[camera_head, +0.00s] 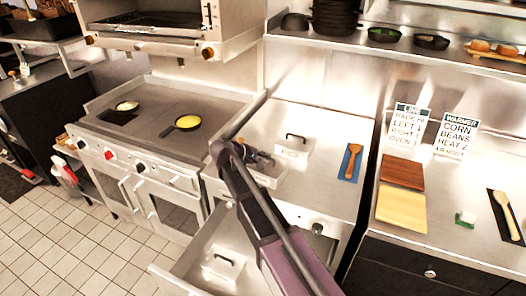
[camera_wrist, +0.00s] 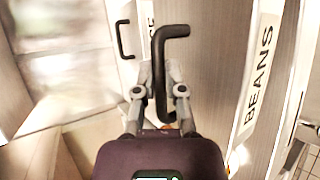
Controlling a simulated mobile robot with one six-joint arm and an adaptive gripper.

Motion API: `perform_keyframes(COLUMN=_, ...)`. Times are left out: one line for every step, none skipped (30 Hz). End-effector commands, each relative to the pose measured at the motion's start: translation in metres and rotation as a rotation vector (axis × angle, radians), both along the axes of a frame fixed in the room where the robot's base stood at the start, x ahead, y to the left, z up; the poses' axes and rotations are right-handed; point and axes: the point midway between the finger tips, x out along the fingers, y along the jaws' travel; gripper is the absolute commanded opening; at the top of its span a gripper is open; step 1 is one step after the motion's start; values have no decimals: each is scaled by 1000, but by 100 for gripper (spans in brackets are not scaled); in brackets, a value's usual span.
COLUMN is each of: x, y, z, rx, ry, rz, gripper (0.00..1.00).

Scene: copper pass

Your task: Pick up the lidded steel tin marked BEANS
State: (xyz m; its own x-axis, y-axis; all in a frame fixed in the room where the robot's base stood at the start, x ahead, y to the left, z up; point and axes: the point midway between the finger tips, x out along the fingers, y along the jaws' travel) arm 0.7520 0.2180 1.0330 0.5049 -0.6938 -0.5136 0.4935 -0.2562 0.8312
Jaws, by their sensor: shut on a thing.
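The lidded steel tin marked BEANS (camera_wrist: 258,85) fills the right and middle of the wrist view, with its white label along the right side. Its black bar handle (camera_wrist: 168,50) stands up from the lid between my gripper's fingers (camera_wrist: 160,82). My gripper is shut on this handle. In the head view my gripper (camera_head: 251,153) is over a steel tin (camera_head: 265,180) at the front left of the steel counter, and my arm hides part of it. I cannot tell whether the tin is clear of the surface.
A second lidded tin (camera_head: 292,150) stands close behind; a black handle (camera_wrist: 123,40) shows left in the wrist view. Another lidded tin (camera_head: 222,268) sits in the open drawer below. A wooden spatula (camera_head: 351,160) lies right, and a pan (camera_head: 184,123) sits on the griddle left.

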Motion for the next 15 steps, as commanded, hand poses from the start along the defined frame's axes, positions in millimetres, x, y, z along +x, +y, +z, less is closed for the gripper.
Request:
perform_keyframes(x=-16, y=-8, z=3, rx=-1, ry=-1, rz=0, gripper=0)
perform_keyframes(x=-22, y=-11, z=3, rx=-1, ry=-1, rz=0, gripper=0)
perform_keyframes(x=-30, y=-14, z=4, rx=-1, ry=-1, rz=0, gripper=0)
perform_keyframes(x=-36, y=-17, z=5, rx=-1, ry=-1, rz=0, gripper=0)
perform_keyframes(x=-41, y=-20, z=5, rx=-1, ry=-1, rz=0, gripper=0)
perform_keyframes(x=-48, y=-23, z=6, rx=-1, ry=-1, rz=0, gripper=0)
perform_keyframes(x=-53, y=-25, z=7, rx=-1, ry=-1, rz=0, gripper=0)
perform_keyframes(x=-58, y=-27, z=7, rx=-1, ry=-1, rz=0, gripper=0)
perform_keyframes(x=-64, y=-30, z=8, rx=-1, ry=-1, rz=0, gripper=0)
perform_keyframes(x=-68, y=-31, z=8, rx=-1, ry=-1, rz=0, gripper=0)
perform_keyframes(x=-72, y=-33, z=8, rx=-1, ry=-1, rz=0, gripper=0)
perform_keyframes(x=-77, y=-35, z=9, rx=-1, ry=-1, rz=0, gripper=0)
perform_keyframes(x=-80, y=-37, z=9, rx=-1, ry=-1, rz=0, gripper=0)
perform_keyframes(x=-83, y=-38, z=9, rx=-1, ry=-1, rz=0, gripper=0)
perform_keyframes(x=-86, y=-39, z=10, rx=-1, ry=-1, rz=0, gripper=0)
